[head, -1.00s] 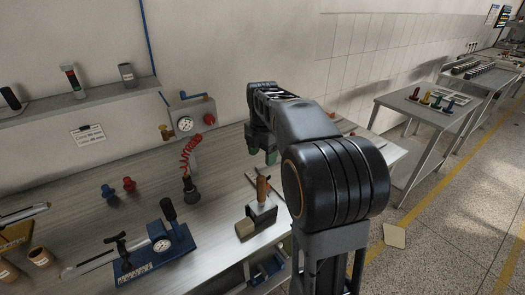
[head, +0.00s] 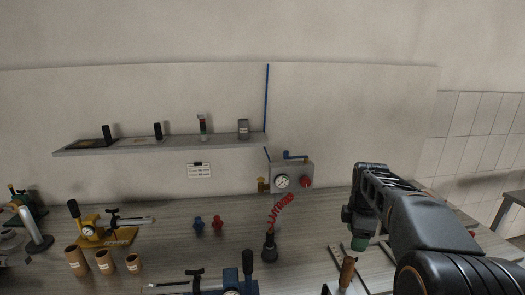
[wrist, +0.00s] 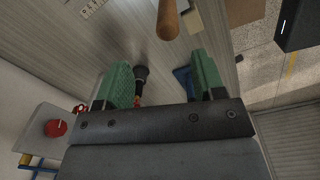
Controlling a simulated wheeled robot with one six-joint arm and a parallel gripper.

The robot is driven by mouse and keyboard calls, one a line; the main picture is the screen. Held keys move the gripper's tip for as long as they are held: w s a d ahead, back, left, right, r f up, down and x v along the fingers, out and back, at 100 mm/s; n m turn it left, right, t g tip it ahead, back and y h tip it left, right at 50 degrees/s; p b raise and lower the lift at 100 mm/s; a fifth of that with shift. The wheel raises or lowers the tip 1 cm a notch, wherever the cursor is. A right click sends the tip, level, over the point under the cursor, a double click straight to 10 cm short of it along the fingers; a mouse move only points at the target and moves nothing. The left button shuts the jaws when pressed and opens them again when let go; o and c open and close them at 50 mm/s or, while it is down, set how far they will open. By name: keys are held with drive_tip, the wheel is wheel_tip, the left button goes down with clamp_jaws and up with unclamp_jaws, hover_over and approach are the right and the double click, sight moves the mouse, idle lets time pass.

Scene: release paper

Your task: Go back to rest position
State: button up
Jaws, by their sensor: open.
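My gripper (head: 358,240) hangs over the right part of the workbench (head: 180,240), pointing down, at the end of my dark arm. In the wrist view my gripper (wrist: 160,82) shows two green fingers spread wide apart with nothing held between them. A wooden handle (wrist: 168,20) shows beyond the fingers in the wrist view. The same kind of handle (head: 347,270) stands below my gripper in the head view, apart from it. My arm hides part of the bench's right end.
A gauge box (head: 292,178) with a red knob is at the back wall, above a red coiled hose (head: 280,210). A wall shelf (head: 170,144) holds small items. A blue gauge stand (head: 232,285), a yellow one (head: 92,232) and brown cups (head: 104,262) stand on the bench.

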drive_tip(key=s+a+f+m+t, duration=0.1)
drive_tip(key=s+a+f+m, duration=0.1)
drive_tip(key=s+a+m, duration=0.2)
drive_tip(key=s+a+f+m+t, duration=0.2)
drive_tip(key=s+a+m, duration=0.3)
drive_tip(key=s+m, duration=0.6)
drive_tip(key=shift+s+a+f+m, duration=0.15)
drive_tip(key=shift+s+f+m, duration=0.15)
drive_tip(key=shift+s+f, duration=0.3)
drive_tip(key=shift+s+a+r+t, duration=0.2)
drive_tip(key=shift+a+r+t, duration=0.2)
drive_tip(key=shift+r, duration=0.15)
